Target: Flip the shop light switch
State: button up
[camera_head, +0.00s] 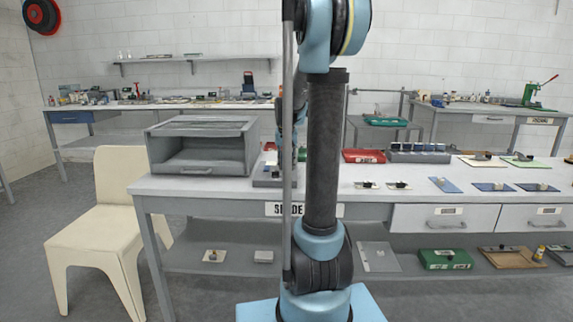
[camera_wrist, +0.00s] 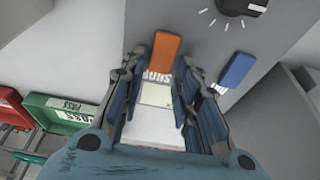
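In the wrist view my gripper (camera_wrist: 161,68) is open, with one dark blue finger on each side of an upright orange piece (camera_wrist: 164,50). Partly readable lettering shows just below the orange piece, and a pale block (camera_wrist: 155,130) lies between the fingers. I cannot tell whether the fingers touch anything. A blue piece (camera_wrist: 237,70) stands to the right on the same grey surface. Which piece is the shop light switch I cannot tell for sure. In the head view my arm hides the gripper; a small grey box (camera_head: 265,179) shows partly beside it on the bench.
A black dial with white ticks (camera_wrist: 242,5) is at the top of the wrist view. Green (camera_wrist: 60,113) and red (camera_wrist: 8,101) boxes lie at left. In the head view, a grey cabinet (camera_head: 200,168) and red tray (camera_head: 364,156) stand on the bench; a cream chair (camera_head: 110,210) is at left.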

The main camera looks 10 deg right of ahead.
aim_at(287, 171)
dwell(0.3)
jog(key=v, duration=1.2)
jog(key=s+a+f+n, duration=0.1)
jog(key=s+f, duration=0.6)
jog(key=s, duration=0.4)
jog(key=s+a+f+n, duration=0.1)
jog(key=s+f, duration=0.6)
jog(key=s, duration=0.4)
jog(key=s+a+f+n+g, duration=0.1)
jog(key=s+f, duration=0.6)
jog(key=s, duration=0.5)
jog(key=shift+a+f+y, duration=0.35)
jog(key=shift+a+y, duration=0.05)
jog(key=shift+w+f, duration=0.2)
jog(key=shift+w, duration=0.3)
